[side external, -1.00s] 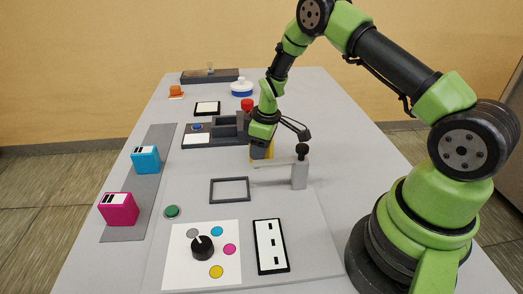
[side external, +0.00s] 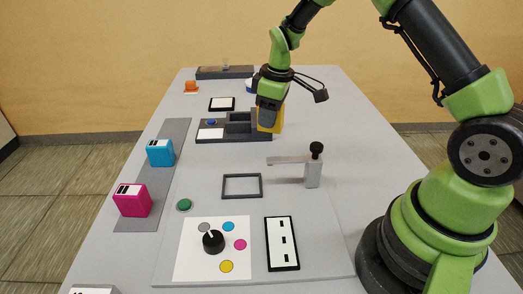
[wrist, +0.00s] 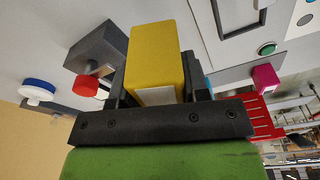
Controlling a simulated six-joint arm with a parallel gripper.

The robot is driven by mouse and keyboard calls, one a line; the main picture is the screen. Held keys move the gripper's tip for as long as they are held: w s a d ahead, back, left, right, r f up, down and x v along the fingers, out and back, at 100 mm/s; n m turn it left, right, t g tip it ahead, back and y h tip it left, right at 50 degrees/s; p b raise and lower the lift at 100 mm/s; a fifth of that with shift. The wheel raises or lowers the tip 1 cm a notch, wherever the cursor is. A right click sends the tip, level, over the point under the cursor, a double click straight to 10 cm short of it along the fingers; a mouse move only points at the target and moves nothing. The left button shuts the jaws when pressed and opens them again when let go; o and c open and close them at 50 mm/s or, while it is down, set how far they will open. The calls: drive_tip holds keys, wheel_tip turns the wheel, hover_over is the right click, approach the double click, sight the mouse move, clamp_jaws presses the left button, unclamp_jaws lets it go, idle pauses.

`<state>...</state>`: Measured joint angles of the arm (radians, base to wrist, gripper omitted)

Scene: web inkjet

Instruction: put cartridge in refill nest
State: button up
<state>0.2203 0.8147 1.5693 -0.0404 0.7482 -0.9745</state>
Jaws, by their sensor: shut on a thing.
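My gripper (side external: 268,98) is shut on a yellow cartridge (side external: 270,121), held above the table beside the right end of a dark grey station (side external: 243,137). In the wrist view the yellow cartridge (wrist: 158,52) sits between the fingers, with a pale patch near them. An empty dark rectangular frame (side external: 242,197) lies on the grey board nearer the camera. A lever clamp (side external: 313,172) stands to its right, with its arm reaching left behind the frame. I cannot tell for sure which of these is the refill nest.
A cyan cartridge (side external: 160,153) and a magenta cartridge (side external: 132,200) stand on a grey strip at left. A green button (side external: 184,205), dial (side external: 213,241) and slotted black-rimmed panel (side external: 282,244) lie in front. The wrist view shows a red knob (wrist: 85,87) near the cartridge.

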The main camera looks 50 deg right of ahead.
drive_tip(key=s+a+n, duration=0.2)
drive_tip(key=a+n, duration=0.2)
drive_tip(key=a, duration=0.8)
drive_tip(key=f, duration=0.7)
drive_tip(key=shift+s+a+f, duration=0.15)
drive_tip(key=shift+s+f, duration=0.05)
drive_tip(key=shift+f, duration=0.55)
drive_tip(key=o, duration=1.1)
drive_tip(key=shift+f, duration=0.15)
drive_tip(key=shift+c, duration=0.2)
